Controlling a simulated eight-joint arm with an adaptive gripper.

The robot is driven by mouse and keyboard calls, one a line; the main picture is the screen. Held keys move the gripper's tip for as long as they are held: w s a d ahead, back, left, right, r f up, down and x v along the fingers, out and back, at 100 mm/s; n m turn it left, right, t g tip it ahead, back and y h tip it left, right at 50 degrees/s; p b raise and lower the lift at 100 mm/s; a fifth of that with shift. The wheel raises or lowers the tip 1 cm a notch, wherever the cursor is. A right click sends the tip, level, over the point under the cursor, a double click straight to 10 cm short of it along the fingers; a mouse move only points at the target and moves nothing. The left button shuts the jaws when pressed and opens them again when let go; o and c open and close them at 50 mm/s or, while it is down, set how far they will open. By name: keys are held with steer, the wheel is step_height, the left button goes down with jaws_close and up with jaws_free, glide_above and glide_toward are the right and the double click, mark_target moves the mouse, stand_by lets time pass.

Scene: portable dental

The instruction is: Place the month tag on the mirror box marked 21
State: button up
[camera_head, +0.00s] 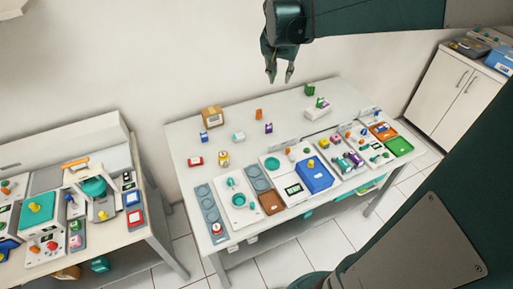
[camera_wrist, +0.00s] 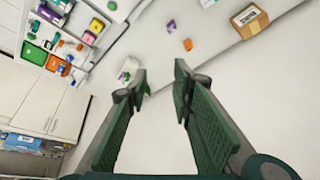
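My gripper (camera_head: 280,76) hangs above the back of the right-hand table in the head view, fingers pointing down. In the wrist view its two fingers (camera_wrist: 160,74) are spread apart with nothing between them. Several small coloured boxes and tags stand on the table, but I cannot read any number or month on them. Candidates include a red and white box (camera_head: 195,161), a yellow box (camera_head: 223,158), a blue piece (camera_head: 204,136), a purple piece (camera_head: 268,128) and an orange piece (camera_head: 259,114). I cannot tell which is the month tag or the mirror box marked 21.
A brown box (camera_head: 212,117) with dark print stands at the table's back left; it also shows in the wrist view (camera_wrist: 250,20). A blue tray (camera_head: 314,178) and a green tray (camera_head: 399,147) lie along the front. A second, crowded table (camera_head: 150,222) stands left.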

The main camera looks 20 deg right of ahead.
steer(key=s+a+f+n+t+y, duration=0.1)
steer(key=s+a+n, duration=0.3)
steer(key=s+a, duration=0.6)
steer(key=s+a+f+n+t+y, duration=0.2)
steer(key=s+a+n, duration=0.3)
steer(key=s+a, duration=0.6)
steer(key=s, duration=0.5)
steer(key=shift+s+a+f, duration=0.15)
steer(key=shift+s+a, duration=0.05)
steer(key=shift+s, duration=0.05)
